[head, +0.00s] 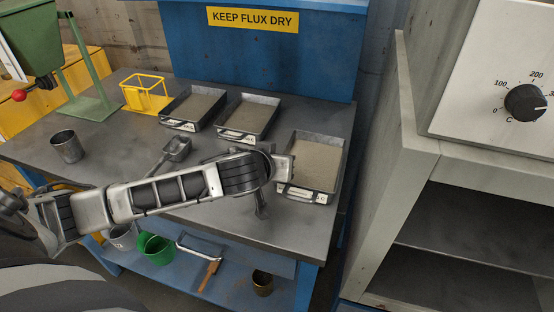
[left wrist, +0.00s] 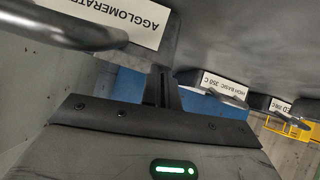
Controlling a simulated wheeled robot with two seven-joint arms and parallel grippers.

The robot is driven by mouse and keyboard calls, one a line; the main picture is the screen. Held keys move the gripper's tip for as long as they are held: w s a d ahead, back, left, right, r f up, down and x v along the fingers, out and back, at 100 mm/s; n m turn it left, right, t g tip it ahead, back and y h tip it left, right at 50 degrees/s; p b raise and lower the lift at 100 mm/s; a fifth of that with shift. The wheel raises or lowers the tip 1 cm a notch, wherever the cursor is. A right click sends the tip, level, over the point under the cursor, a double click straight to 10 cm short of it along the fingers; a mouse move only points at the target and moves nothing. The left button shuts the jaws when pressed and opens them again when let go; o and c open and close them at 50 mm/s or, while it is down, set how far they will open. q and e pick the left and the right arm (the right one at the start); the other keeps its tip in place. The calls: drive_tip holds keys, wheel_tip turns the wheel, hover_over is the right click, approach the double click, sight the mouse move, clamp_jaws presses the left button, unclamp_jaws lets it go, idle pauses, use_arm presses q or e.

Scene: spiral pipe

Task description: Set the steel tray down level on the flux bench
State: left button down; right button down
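Three steel trays of grey granules sit on the dark flux bench (head: 215,218). The right one (head: 318,160) is near the bench's right edge and looks about level in the head view. My left gripper (head: 272,182) is at its left front side, with the fingers mostly hidden by my wrist. In the left wrist view a label reading "AGGLOMERATE..." (left wrist: 122,18) is close, upside down, beside a dark bar (left wrist: 75,33). The dark fingers of my left gripper (left wrist: 163,88) appear close together below it; whether they grip the tray is unclear. My right gripper is out of view.
The middle tray (head: 249,118) and left tray (head: 193,108) stand behind. A scoop (head: 172,153), metal cup (head: 67,147) and yellow wire rack (head: 146,94) are on the bench. A grey cabinet (head: 470,235) stands right, across a narrow gap.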

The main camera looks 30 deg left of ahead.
use_arm(q)
drive_tip(key=c, duration=1.7)
unclamp_jaws()
drive_tip(key=v, duration=1.2)
